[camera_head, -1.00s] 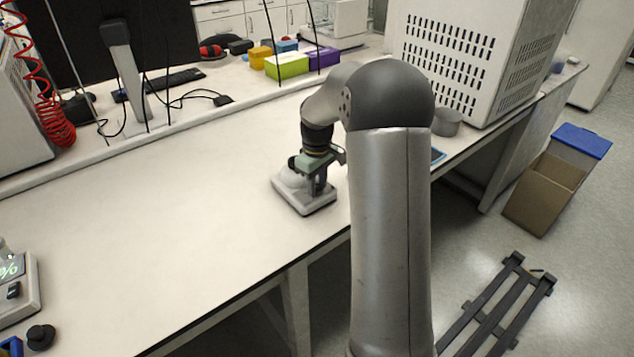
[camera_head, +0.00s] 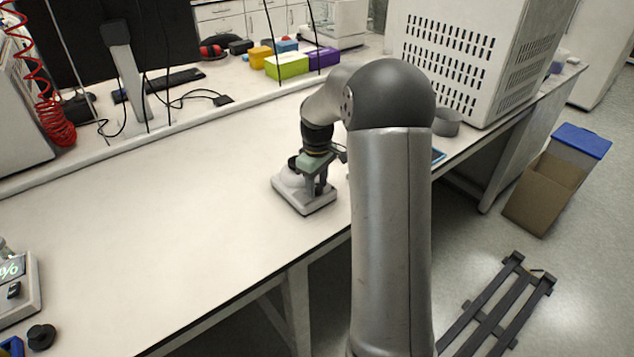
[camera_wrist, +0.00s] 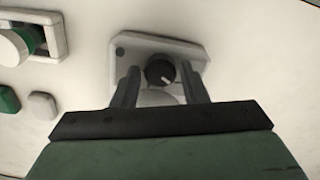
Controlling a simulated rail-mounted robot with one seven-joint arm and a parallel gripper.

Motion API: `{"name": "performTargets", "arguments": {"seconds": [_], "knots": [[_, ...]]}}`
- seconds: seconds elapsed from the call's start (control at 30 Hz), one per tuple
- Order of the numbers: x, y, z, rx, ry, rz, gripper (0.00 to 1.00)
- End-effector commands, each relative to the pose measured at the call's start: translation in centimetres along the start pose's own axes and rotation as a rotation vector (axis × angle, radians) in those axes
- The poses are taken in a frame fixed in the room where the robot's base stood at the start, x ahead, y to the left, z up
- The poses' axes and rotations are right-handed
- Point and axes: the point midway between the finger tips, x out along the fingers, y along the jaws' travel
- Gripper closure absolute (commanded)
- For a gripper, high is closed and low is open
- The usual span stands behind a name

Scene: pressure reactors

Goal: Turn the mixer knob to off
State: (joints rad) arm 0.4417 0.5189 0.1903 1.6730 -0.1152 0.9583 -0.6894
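The mixer (camera_head: 305,196) is a small white device on the bench, and it also shows in the wrist view (camera_wrist: 127,62). Its knob (camera_wrist: 159,72) is a round black dial with a white mark pointing to the lower right. My gripper (camera_wrist: 161,77) is directly over the mixer, its two dark fingers apart, one on each side of the knob. I see a gap between each finger and the knob. In the head view my gripper (camera_head: 318,184) hides part of the mixer, and the knob cannot be made out there.
In the wrist view, a second white device with a green-edged slot (camera_wrist: 36,40) is at the upper left. The bench (camera_head: 170,210) is clear left of the mixer. A large vented white box (camera_head: 470,60) stands to the right, and a keyboard (camera_head: 160,84) lies at the back.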

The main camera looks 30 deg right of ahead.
Motion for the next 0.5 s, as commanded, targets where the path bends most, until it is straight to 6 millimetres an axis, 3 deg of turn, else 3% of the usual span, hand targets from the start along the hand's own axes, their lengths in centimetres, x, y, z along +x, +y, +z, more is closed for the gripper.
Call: {"name": "performTargets", "arguments": {"seconds": [0.13,0.27,0.5], "knots": [[-0.3,0.0,0.0,0.001,0.001,0.000,0.60],[-1.9,0.0,0.0,0.000,0.002,0.002,0.60],[-7.6,0.1,-0.1,0.000,0.003,0.004,0.60]]}}
